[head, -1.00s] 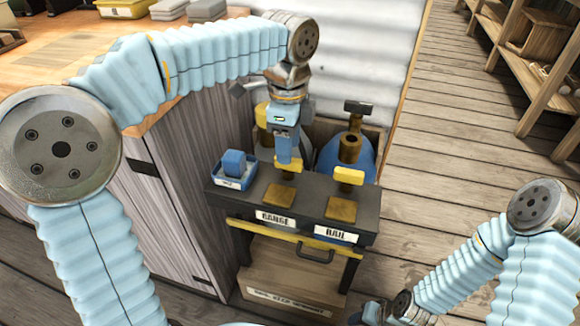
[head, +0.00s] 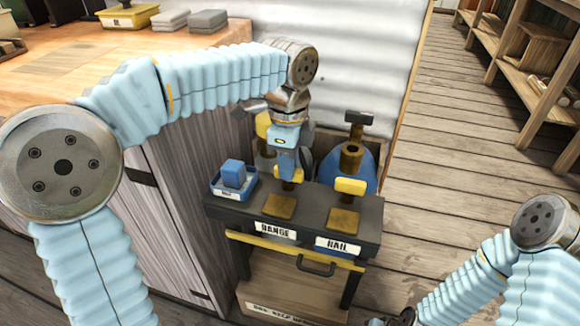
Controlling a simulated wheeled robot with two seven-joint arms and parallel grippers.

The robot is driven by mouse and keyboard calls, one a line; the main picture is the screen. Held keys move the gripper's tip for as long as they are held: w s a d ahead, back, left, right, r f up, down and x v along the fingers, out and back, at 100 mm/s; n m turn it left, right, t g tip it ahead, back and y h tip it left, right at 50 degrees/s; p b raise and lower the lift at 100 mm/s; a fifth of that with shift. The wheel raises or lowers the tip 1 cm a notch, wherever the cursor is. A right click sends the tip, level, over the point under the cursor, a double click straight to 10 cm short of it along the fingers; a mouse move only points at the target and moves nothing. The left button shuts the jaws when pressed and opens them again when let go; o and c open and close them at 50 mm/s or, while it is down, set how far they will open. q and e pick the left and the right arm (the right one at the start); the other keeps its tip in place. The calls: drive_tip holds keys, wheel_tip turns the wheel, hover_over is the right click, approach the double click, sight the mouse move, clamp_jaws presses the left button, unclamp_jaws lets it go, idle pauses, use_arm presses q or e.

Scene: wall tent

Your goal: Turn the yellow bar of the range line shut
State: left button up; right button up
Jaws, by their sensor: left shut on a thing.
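The yellow bar of the range line (head: 296,175) sits on a stem above the RANGE plate on the dark bench. My left gripper (head: 288,176) points down over it and is shut on it, covering much of the bar, so its exact angle is hard to tell. The RANGE label (head: 275,230) is on the bench front. The rail line's yellow bar (head: 350,186) stands to the right, apart from the gripper, lying crosswise. My right gripper is barely in view at the bottom edge, and its fingers are not visible.
A blue tray (head: 215,187) holding a blue block (head: 233,173) sits at the bench's left end. A blue cylinder (head: 368,170) with a brass valve stands behind the bench. A wooden cabinet adjoins on the left. The plank floor at right is open.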

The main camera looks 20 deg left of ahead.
use_arm(q)
drive_tip(key=shift+r+m+p, duration=0.2)
drive_tip(key=shift+m+p, duration=0.5)
drive_tip(key=shift+m, duration=0.8)
drive_tip(key=shift+f, duration=0.2)
drive_tip(key=shift+r+m+p, duration=0.2)
drive_tip(key=shift+m+p, duration=0.65)
drive_tip(key=shift+m, duration=0.75)
drive_tip(key=shift+f+m, duration=0.2)
drive_tip(key=shift+m, duration=0.1)
drive_tip(key=shift+r+m+p, duration=0.25)
drive_tip(key=shift+m+p, duration=0.55)
drive_tip(key=shift+p, duration=0.05)
drive_tip(key=shift+f+m, duration=0.1)
drive_tip(key=shift+m, duration=0.5)
drive_tip(key=shift+f, duration=0.15)
drive_tip(key=o, duration=0.8)
drive_tip(key=shift+c, duration=0.2)
